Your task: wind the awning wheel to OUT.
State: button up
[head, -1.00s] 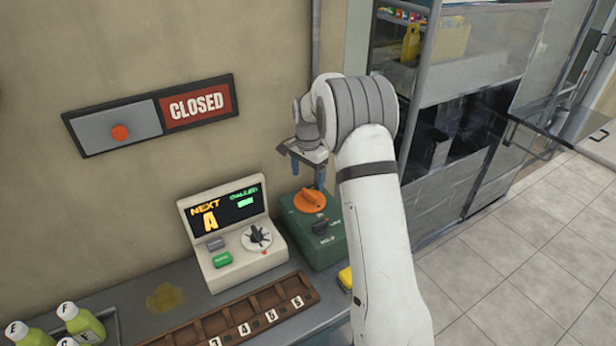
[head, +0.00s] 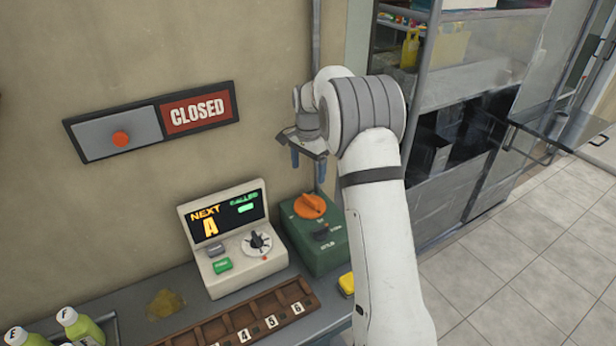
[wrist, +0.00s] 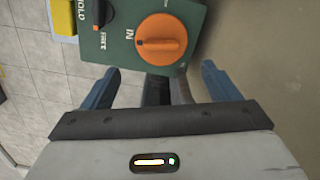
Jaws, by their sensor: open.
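The orange awning wheel (head: 310,206) sits on top of a green box (head: 326,256) at the back of the counter. In the wrist view the wheel (wrist: 170,38) has a dark mark on its side facing the printed word IN. No OUT label is readable. A black lever (head: 321,234) is on the same box; in the wrist view the lever (wrist: 98,14) lies near the words HOLD and FREE. My gripper (head: 308,167) is open and empty above the wheel, apart from it. In the wrist view its blue fingers (wrist: 160,86) are spread, with the wheel beyond them.
A cream console (head: 236,240) with a lit display and a dial stands left of the green box. A brown slotted tray (head: 245,318) lies in front. A yellow object (head: 346,284) is partly behind my arm. A CLOSED sign (head: 198,114) and a vertical pipe are on the wall.

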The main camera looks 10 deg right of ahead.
jog(key=shift+r+b, duration=0.3)
jog(key=shift+r, duration=2)
